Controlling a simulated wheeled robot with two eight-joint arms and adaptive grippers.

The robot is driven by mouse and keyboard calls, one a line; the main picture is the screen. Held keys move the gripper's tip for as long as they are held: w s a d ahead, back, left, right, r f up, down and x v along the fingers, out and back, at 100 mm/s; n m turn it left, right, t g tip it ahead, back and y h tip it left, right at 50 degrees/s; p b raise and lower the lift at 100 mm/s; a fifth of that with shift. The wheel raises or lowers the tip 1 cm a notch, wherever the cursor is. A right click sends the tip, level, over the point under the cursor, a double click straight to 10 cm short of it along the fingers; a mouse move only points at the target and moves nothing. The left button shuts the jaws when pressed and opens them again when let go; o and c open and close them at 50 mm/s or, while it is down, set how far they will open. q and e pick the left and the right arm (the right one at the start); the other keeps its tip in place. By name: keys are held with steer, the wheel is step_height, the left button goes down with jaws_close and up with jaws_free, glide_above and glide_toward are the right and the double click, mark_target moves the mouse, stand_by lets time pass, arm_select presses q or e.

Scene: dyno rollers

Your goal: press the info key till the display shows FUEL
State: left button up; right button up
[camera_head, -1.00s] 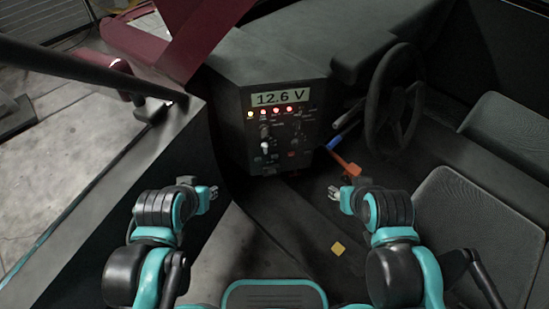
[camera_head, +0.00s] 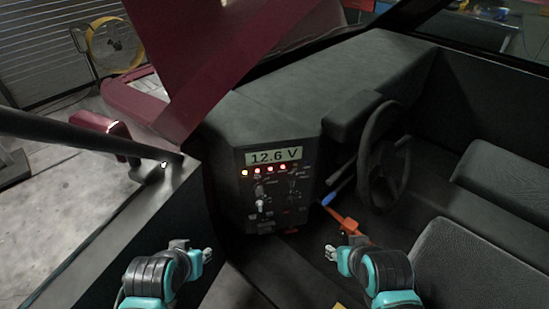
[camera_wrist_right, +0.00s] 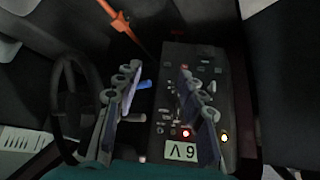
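The control panel (camera_head: 270,212) stands in the dash ahead, and its display (camera_head: 274,156) reads 12.6 V. Below the display is a row of lit lamps, yellow and red, then small knobs and keys. The labels are too small to read, so I cannot tell which is the info key. My right gripper (camera_head: 332,253) is in front of the panel, to its lower right, apart from it. In the right wrist view its two fingers (camera_wrist_right: 163,105) are spread with nothing between them, and the display (camera_wrist_right: 182,150) shows upside down, partly hidden. My left gripper (camera_head: 208,254) is lower left of the panel, touching nothing; its opening is unclear.
A steering wheel (camera_head: 384,158) and an orange lever (camera_head: 347,222) are right of the panel, with a blue-tipped lever (camera_head: 330,197) nearby. Grey seats (camera_head: 470,262) are at the right. A dark sill with a bar (camera_head: 90,133) runs along the left.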

steer(key=shift+c, duration=0.3)
jaws_close()
stand_by(1.3)
